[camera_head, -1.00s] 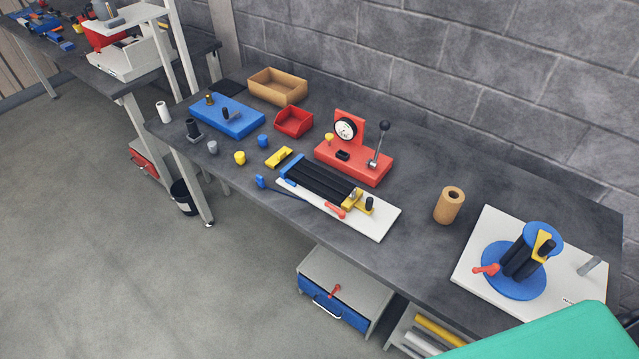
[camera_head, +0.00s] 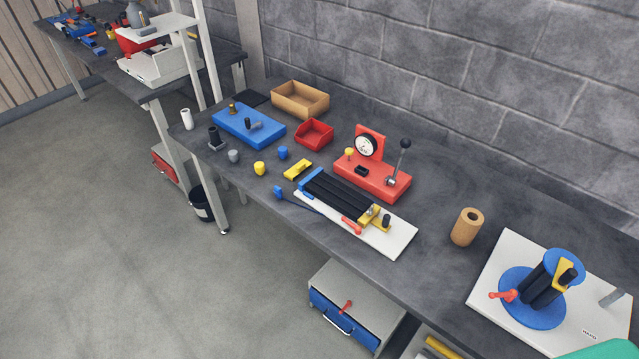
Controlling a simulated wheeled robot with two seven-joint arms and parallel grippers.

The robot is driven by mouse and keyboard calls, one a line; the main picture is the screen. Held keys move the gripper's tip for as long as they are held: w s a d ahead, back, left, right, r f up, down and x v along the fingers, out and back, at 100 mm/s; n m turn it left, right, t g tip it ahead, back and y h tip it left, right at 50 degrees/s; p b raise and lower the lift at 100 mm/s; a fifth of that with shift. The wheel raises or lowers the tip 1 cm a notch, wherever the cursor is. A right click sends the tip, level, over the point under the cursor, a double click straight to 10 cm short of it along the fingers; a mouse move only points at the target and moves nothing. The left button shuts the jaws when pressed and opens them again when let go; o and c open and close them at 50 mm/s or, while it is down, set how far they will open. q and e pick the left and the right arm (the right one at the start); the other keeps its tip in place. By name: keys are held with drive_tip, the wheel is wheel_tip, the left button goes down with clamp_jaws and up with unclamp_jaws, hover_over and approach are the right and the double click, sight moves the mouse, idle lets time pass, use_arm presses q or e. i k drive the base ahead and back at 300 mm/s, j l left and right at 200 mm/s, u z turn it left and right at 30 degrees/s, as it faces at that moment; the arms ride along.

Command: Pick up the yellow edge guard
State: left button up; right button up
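The yellow edge guard (camera_head: 297,169) lies on the grey workbench (camera_head: 270,205), left of the black strip rack (camera_head: 344,197) with its blue end piece. It is a small yellow bar with a notch in its top. Nothing covers it. Neither of my grippers shows in the head view. A green surface at the bottom right corner is cut off by the frame edge.
A red press with a gauge (camera_head: 372,178), a red bin (camera_head: 314,133), a tan box (camera_head: 300,99) and a blue fixture (camera_head: 248,126) stand behind. Small caps, including a yellow one (camera_head: 259,168), lie nearby. A blue spool stand (camera_head: 535,290) is at right.

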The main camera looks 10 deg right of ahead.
sight(302, 166)
drive_tip(key=i+j, duration=0.1)
drive_tip(key=i, duration=0.2)
drive_tip(key=i+j+z, duration=0.3)
drive_tip(key=i, duration=0.25)
drive_tip(key=i+j+z, duration=0.3)
drive_tip(key=i, duration=0.2)
